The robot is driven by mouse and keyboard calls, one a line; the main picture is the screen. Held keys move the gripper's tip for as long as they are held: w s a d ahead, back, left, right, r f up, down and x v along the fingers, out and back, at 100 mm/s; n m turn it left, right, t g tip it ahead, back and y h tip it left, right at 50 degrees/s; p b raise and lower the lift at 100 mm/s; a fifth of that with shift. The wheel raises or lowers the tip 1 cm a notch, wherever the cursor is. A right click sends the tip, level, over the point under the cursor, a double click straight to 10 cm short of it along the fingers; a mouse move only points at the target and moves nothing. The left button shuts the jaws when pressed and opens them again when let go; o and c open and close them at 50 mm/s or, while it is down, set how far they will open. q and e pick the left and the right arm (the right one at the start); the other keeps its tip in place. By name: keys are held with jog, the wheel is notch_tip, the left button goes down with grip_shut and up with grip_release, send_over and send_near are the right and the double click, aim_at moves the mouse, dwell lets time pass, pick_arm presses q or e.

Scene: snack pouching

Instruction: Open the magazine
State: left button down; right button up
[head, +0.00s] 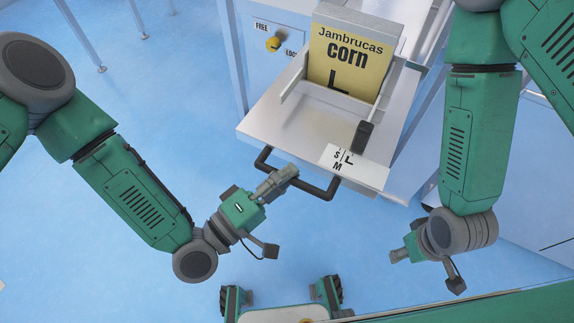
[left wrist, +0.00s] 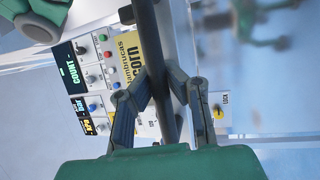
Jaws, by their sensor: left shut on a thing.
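The magazine (head: 268,122) is a pale, drawer-like tray at the upper middle of the head view, with a black bar handle (head: 318,191) along its front. It bears a stack of yellow "Jambrucas corn" pouches (head: 345,62) between upright guides. My left gripper (head: 287,174) is shut on the handle near its left part. In the left wrist view the dark handle bar (left wrist: 168,75) runs between the two fingers (left wrist: 163,92). My right gripper (head: 396,256) hangs to the right, apart from the magazine; its finger opening is too small to judge.
A panel with a yellow knob (head: 273,44) marked FREE and LOCK is behind the magazine on the left. A black slider (head: 364,136) stands by an S, M, L scale label (head: 342,158). The blue floor (head: 80,240) is clear in front and left.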

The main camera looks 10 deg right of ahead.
pick_arm(q)
jog(key=shift+s+d+f+g, duration=0.25)
jog(key=shift+s+g, duration=0.15)
jog(key=shift+s, duration=0.15)
jog(key=c, duration=1.5)
grip_release()
jog(key=shift+c, duration=0.2)
jog(key=shift+w+d, duration=0.2)
jog(key=shift+d, duration=0.05)
jog(key=shift+a, duration=0.1)
jog(key=v, duration=1.1)
jog(key=shift+s+a+f, duration=0.2)
jog(key=shift+s, duration=0.1)
pick_arm(e)
jog(key=shift+s+d+f, duration=0.1)
jog(key=shift+s+d, duration=0.05)
jog(key=shift+d, duration=0.1)
pick_arm(q)
jog(key=shift+a, duration=0.1)
pick_arm(e)
jog(key=shift+a, duration=0.1)
